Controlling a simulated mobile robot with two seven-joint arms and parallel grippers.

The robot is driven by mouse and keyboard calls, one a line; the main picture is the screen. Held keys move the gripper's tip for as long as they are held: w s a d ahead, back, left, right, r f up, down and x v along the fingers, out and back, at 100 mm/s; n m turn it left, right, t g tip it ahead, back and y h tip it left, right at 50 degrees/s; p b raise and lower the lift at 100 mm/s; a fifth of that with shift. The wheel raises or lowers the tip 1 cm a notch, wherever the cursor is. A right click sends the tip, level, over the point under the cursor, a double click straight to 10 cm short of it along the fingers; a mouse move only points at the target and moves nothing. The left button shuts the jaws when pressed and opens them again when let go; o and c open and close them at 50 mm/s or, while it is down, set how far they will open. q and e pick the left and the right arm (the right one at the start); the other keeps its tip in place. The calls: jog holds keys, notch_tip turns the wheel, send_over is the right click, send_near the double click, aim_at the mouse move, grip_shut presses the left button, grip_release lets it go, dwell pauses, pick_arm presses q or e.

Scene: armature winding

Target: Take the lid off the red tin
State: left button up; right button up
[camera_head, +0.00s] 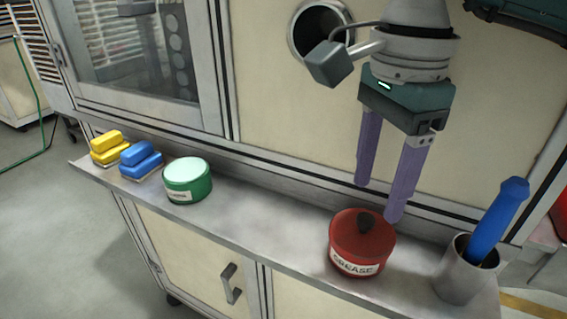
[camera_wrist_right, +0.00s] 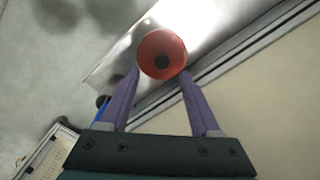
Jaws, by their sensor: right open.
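The red tin (camera_head: 352,262) stands on the grey metal shelf, with a white label reading "GREASE". Its red lid (camera_head: 350,236) is on, with a dark knob (camera_head: 365,222) on top. My right gripper (camera_head: 379,203) is open and empty, its purple fingers pointing down above and slightly behind the tin. In the right wrist view the lid (camera_wrist_right: 154,43) shows beyond and between the fingertips of my right gripper (camera_wrist_right: 159,73). I cannot tell from the views whether a fingertip touches the lid. My left gripper is not in view.
A grey cup (camera_head: 460,276) with a blue-handled tool (camera_head: 497,218) stands right of the tin. A green tin (camera_head: 188,188) and blue and yellow brushes (camera_head: 140,158) stand at the left. The shelf (camera_head: 265,215) is clear between the tins. A cabinet wall (camera_head: 285,110) rises behind.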

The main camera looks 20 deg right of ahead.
aim_at(366, 217)
notch_tip(366, 217, down, 5)
jog(key=shift+w+a+r+p, duration=0.1)
jog(key=shift+a+p, duration=0.05)
jog(key=shift+p, duration=0.3)
grip_shut()
dwell(0.3)
